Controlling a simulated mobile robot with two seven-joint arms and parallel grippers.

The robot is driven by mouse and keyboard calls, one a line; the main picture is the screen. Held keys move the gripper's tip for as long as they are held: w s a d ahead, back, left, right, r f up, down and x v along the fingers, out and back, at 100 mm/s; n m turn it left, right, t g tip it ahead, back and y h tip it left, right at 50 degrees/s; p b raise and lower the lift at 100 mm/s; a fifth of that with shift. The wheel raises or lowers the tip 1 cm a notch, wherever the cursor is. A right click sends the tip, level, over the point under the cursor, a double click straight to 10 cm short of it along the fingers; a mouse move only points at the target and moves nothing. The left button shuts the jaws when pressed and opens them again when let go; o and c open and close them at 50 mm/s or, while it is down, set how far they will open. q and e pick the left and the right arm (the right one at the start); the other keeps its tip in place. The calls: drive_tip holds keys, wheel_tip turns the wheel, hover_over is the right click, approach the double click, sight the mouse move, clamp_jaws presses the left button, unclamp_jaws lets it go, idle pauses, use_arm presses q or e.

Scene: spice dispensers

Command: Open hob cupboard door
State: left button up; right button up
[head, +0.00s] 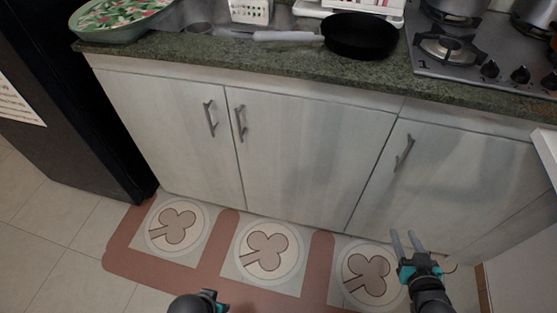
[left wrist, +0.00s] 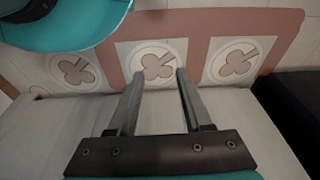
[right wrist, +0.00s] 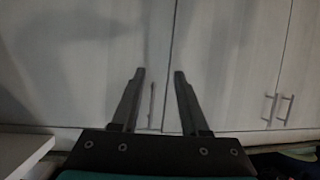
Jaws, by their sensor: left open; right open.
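The hob cupboard door (head: 445,185) is the pale grey right-hand door below the hob. It is shut, with a slanted metal handle (head: 404,152) near its upper left. My right gripper (head: 403,236) is open and empty, low in front of this door and apart from the handle. In the right wrist view my right gripper's fingers (right wrist: 159,75) are spread, and a handle (right wrist: 152,98) shows beyond, between them. My left gripper is only partly in the head view at the bottom edge; in the left wrist view its fingers (left wrist: 159,72) are spread and empty.
Two more shut doors with paired handles (head: 212,118) stand to the left. A green worktop (head: 280,60) holds a black pan (head: 360,35) and the hob (head: 480,62). A dark fridge (head: 75,95) stands at left. A patterned mat (head: 225,255) lies on the floor.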

sight(406, 156)
drive_tip(key=w+d+r+t+b, duration=0.2)
drive_tip(key=w+r+t+b, duration=0.35)
drive_tip(key=r, duration=0.35)
drive_tip(key=shift+g+y, duration=0.3)
drive_tip(key=shift+g, duration=0.05)
drive_tip(key=w+b, duration=0.5)
drive_tip(key=w, duration=0.6)
drive_tip(key=shift+r+b, duration=0.1)
drive_tip(key=shift+b, duration=0.2)
drive_tip(key=shift+w+b, duration=0.35)
drive_tip(key=shift+w, duration=0.55)
use_arm(q)
drive_tip(key=w+d+r+t+h, duration=0.1)
drive_tip(key=w+d+r+t, duration=0.2)
drive_tip(key=w+r, duration=0.4)
drive_tip(key=shift+w+d+r+t+h, duration=0.15)
drive_tip(key=shift+d+r+t+h, duration=0.2)
drive_tip(key=shift+r+t, duration=0.95)
use_arm(e)
drive_tip(key=shift+w, duration=0.55)
use_arm(q)
drive_tip(key=shift+r+g, duration=0.35)
drive_tip(key=shift+g, duration=0.05)
use_arm(e)
drive_tip(key=shift+r, duration=0.1)
drive_tip(key=shift+c, duration=0.2)
clamp_jaws()
